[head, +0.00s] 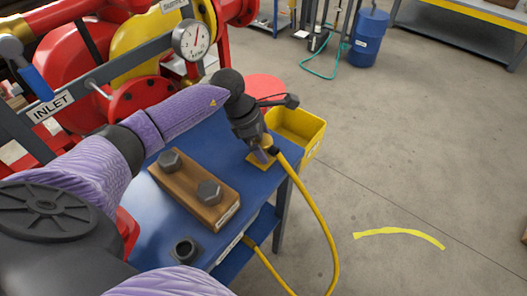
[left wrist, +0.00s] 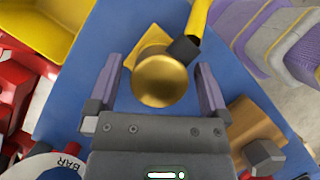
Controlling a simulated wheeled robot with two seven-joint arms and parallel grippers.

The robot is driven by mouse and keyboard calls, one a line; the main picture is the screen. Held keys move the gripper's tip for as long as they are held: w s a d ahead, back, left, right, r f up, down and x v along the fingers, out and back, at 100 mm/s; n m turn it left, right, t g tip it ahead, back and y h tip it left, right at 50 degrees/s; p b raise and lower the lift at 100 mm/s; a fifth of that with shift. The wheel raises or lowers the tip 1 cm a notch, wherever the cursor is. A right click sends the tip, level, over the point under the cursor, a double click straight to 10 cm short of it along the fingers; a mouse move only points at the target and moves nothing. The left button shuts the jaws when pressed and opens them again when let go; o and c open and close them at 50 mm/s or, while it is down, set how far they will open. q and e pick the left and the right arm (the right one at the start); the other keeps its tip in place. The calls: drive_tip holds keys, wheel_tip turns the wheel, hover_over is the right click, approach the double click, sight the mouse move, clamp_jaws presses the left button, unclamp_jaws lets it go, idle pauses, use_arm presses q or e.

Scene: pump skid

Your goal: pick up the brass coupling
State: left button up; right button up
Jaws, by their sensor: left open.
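The brass coupling (left wrist: 160,80) shows as a round gold disc in the left wrist view, seen from above. It stands over a yellow square (left wrist: 147,45) on the blue bench top (head: 160,225). A black end fitting (left wrist: 183,50) of a yellow hose (head: 318,215) meets its side. In the head view, only a small brass part (head: 266,141) shows beside my gripper. My left gripper (head: 262,156) is open and points down at the coupling, with one finger on either side of it in the left wrist view. I cannot tell whether they touch it. My right gripper is out of view.
A wooden block (head: 180,190) with two dark hex bolts and a dark nut (head: 185,250) are on the bench. A yellow bin (head: 300,130) is at its far end. The red pump and pressure gauge (head: 192,40) stand left. Floor to the right is mostly clear.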

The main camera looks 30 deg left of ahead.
use_arm(q)
drive_tip(key=shift+f, duration=0.1)
clamp_jaws()
idle(0.3)
wheel_tip(320, 180, up, 10)
drive_tip(key=shift+f+p, duration=0.25)
drive_tip(key=shift+p, duration=0.95)
drive_tip(key=shift+r, duration=0.3)
